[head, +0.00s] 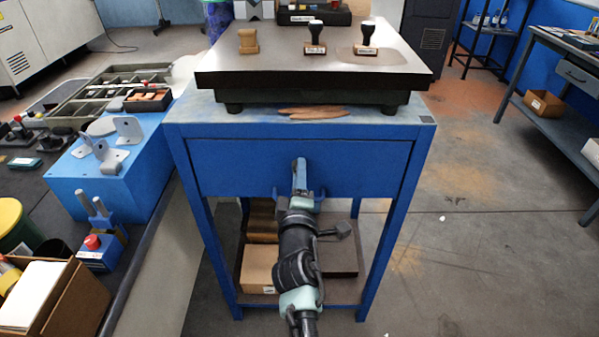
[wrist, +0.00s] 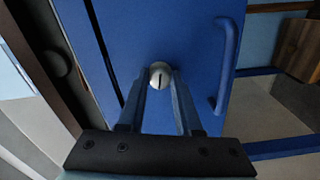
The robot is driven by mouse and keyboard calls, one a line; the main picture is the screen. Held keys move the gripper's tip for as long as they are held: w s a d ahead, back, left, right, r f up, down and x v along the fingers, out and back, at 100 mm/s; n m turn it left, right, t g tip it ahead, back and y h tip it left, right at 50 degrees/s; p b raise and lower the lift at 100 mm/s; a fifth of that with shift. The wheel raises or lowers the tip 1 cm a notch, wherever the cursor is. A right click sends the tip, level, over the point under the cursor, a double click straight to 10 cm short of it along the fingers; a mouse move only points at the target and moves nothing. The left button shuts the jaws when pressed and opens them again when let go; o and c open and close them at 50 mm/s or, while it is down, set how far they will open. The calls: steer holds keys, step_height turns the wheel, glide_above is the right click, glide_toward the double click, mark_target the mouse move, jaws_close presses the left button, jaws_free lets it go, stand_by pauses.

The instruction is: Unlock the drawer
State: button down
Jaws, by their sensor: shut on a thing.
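The blue drawer front (head: 235,168) is flush in the blue bench frame. Its round silver lock (wrist: 160,70) has a dark slot that stands nearly upright in the wrist view. My gripper (head: 299,165) reaches the middle of the drawer front. In the wrist view my gripper (wrist: 160,80) has one finger on each side of the lock and is shut on it. The blue drawer handle (wrist: 230,65) is to the right of the fingers, apart from them. In the head view my gripper hides the lock and part of the handle.
A dark-edged plate (head: 320,70) with stamps stands on the bench. A box (head: 258,268) and a dark slab (head: 340,258) lie on the lower shelf. A cluttered dark table (head: 150,235) stands close on the left. The floor (head: 480,240) to the right is clear.

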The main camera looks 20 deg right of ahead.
steer(key=shift+r+n+p, duration=0.1)
steer(key=shift+n+p, duration=0.2)
steer(key=shift+n, duration=0.8)
steer(key=c, duration=0.6)
jaws_free()
steer(key=p+v, duration=0.2)
steer(key=v, duration=1.1)
steer(key=shift+p, duration=0.4)
